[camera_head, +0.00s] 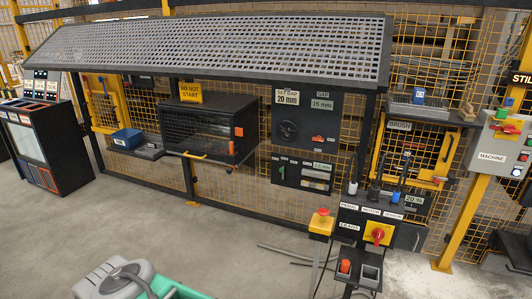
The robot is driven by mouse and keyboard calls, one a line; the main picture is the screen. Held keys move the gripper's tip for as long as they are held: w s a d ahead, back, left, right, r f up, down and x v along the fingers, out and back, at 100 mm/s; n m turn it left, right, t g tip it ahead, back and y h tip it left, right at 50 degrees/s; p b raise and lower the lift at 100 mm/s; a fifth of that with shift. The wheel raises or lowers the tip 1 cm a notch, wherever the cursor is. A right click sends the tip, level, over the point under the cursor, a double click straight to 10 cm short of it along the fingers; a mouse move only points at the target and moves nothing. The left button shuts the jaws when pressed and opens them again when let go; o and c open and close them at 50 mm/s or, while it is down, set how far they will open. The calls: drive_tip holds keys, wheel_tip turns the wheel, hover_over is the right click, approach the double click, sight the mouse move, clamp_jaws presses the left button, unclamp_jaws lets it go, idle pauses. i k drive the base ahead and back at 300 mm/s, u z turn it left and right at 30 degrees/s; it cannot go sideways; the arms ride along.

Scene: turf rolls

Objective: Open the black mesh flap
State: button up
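A black box-shaped housing (232,103) is mounted on the yellow mesh fence, left of centre. Its front is a dark, see-through mesh flap (205,132), which appears closed. A yellow handle (184,155) runs along the flap's lower left edge. Orange pieces (239,132) sit on the housing's right side. A yellow "DO NOT START" sign (190,92) hangs just above it. My gripper is not in view, and nothing is seen touching the flap.
A long perforated metal canopy (220,48) overhangs the housing. A blue box (126,138) stands on a shelf to the left. A control stand (365,225) with a red knob rises at right front. Grey floor (150,225) is open before the fence; thin bars lie near the stand.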

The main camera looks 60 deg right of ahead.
sight(187, 151)
drive_tip(key=z, duration=0.55)
drive_tip(key=i, duration=2.75)
drive_tip(key=z, duration=1.9)
drive_tip(key=i, duration=0.45)
drive_tip(key=u, duration=2.9)
